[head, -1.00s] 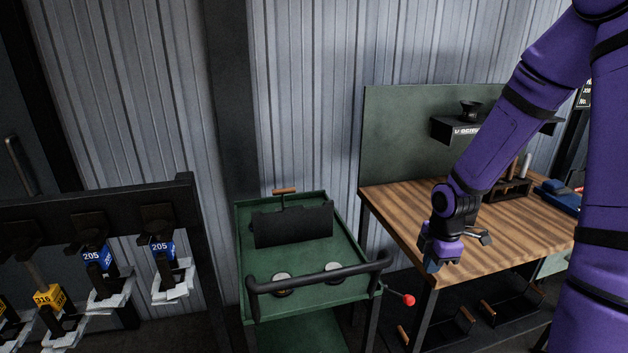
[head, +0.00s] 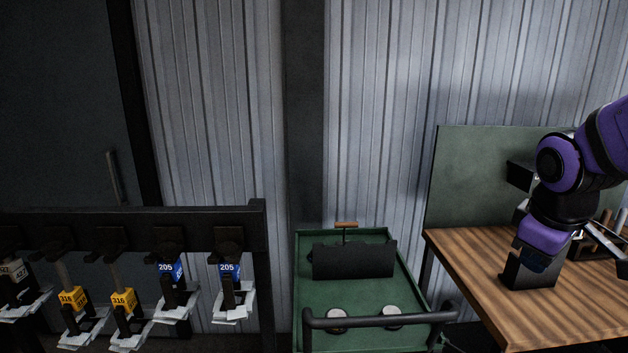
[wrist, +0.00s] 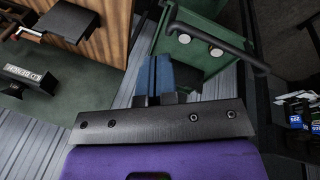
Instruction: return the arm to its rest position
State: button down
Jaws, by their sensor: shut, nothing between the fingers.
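My purple arm reaches in from the right edge of the head view, bent at a dark joint. My gripper (head: 537,261) points down in front of the wooden workbench (head: 480,262), with its blue fingers partly lost against a dark block (head: 517,276) on the bench. In the wrist view the blue fingers of my gripper (wrist: 154,76) are together with nothing between them. The dark block also shows in the wrist view (wrist: 68,20), apart from the fingers.
A green cart (head: 308,278) with a black handle stands left of the bench, carrying a dark plate (head: 354,261) and two round pieces. A green panel (head: 470,180) backs the bench.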

jog(key=s+a+r+m+t+y, duration=0.2)
jog(key=s+a+r+m, duration=0.2)
jog(key=s+r+m, duration=0.2)
jog(key=s+r, duration=0.2)
jog(key=s, duration=0.2)
jog(key=shift+s, duration=0.3)
